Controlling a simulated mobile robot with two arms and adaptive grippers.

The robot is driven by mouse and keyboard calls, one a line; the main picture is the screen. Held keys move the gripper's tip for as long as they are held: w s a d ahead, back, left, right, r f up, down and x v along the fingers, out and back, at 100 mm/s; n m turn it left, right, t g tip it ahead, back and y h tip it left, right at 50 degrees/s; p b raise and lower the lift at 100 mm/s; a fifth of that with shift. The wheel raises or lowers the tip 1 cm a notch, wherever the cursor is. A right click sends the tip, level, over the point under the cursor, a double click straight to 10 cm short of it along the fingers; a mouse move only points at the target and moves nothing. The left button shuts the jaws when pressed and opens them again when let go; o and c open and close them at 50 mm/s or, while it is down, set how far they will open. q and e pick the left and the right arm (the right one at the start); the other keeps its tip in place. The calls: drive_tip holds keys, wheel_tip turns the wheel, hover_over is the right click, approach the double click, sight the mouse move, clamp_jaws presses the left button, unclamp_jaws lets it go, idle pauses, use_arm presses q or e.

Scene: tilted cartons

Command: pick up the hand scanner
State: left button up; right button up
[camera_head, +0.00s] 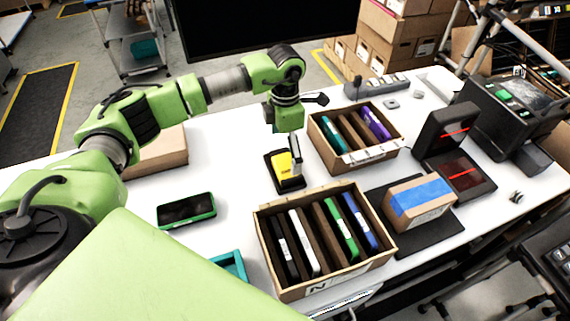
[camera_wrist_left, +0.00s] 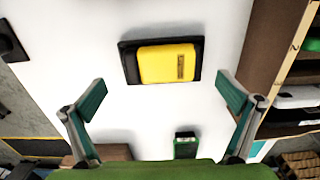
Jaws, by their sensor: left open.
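The yellow hand scanner (camera_head: 281,164) sits on a black cradle (camera_head: 292,185) on the white table, between the two cartons. In the left wrist view the scanner (camera_wrist_left: 168,63) lies in its black cradle (camera_wrist_left: 130,66), above the picture's middle. My left gripper (camera_head: 289,147) is above and close to the scanner, partly in front of it in the head view. In the wrist view its two teal-padded fingers (camera_wrist_left: 163,98) are wide apart with nothing between them, and the scanner shows beyond them. My right gripper is not in view.
A tilted carton with upright devices (camera_head: 325,288) stands in front, and another (camera_head: 361,162) behind right. A green-edged handheld (camera_head: 187,210) lies left. A blue-taped box (camera_head: 418,204) and red-lit scanner stand (camera_head: 445,131) are right.

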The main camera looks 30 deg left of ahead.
sight(285, 163)
use_arm(q)
drive_tip(key=f, duration=0.1)
drive_tip(key=f+p, duration=0.2)
drive_tip(key=shift+s+f, duration=0.25)
drive_tip(key=shift+w+f, duration=0.1)
drive_tip(key=shift+f, duration=0.5)
drive_tip(key=c, duration=0.9)
drive_tip(key=shift+c, duration=0.4)
drive_tip(key=shift+r, duration=0.15)
